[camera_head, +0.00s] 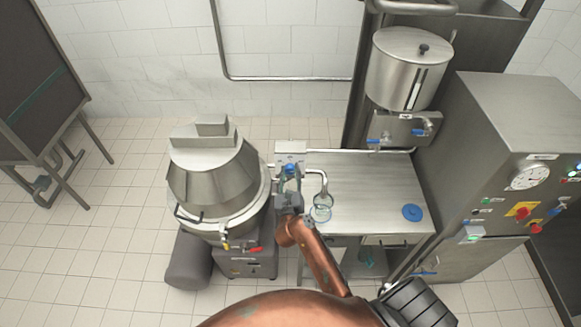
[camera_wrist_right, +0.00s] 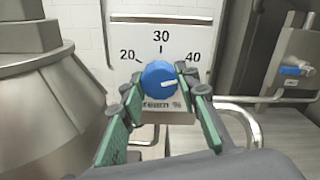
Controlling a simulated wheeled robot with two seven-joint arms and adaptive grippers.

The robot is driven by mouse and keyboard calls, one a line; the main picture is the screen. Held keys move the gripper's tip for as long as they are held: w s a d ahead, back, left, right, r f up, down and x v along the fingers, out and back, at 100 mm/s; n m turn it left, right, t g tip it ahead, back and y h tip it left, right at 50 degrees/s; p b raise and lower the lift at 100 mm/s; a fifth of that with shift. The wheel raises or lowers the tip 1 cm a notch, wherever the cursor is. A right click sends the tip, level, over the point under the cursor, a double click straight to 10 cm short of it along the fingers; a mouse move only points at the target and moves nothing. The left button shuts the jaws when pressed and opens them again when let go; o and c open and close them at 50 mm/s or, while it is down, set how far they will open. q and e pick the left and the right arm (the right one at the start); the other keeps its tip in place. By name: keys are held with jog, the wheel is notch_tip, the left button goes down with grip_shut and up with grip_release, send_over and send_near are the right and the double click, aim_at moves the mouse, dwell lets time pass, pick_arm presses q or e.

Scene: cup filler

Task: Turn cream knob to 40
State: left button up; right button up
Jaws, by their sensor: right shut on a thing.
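The cream knob (camera_wrist_right: 159,76) is a round blue dial on a pale plate marked 20, 30 and 40, with the partly covered word "cream %" below it. The right finger hides part of the plate under the 40. In the head view, the blue knob (camera_head: 290,168) shows just beyond my right gripper (camera_head: 290,186). My left gripper is out of view.
A large steel machine (camera_head: 212,185) stands just left of the knob. A spout (camera_head: 322,184) curves over a clear cup (camera_head: 320,213) at the right. A blue disc (camera_head: 412,212) lies on the steel table (camera_head: 370,190). A control cabinet (camera_head: 500,130) stands far right.

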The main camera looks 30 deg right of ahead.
jog(key=shift+r+n+p, duration=0.2)
jog(key=shift+n+p, duration=0.5)
jog(key=shift+p, duration=0.25)
jog(key=shift+f+n+p, duration=0.2)
jog(key=shift+n+p, duration=0.3)
jog(key=shift+n, duration=0.1)
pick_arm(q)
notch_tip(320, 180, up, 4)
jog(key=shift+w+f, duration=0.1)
pick_arm(e)
jog(key=o, duration=1.2)
jog(key=shift+c, duration=0.2)
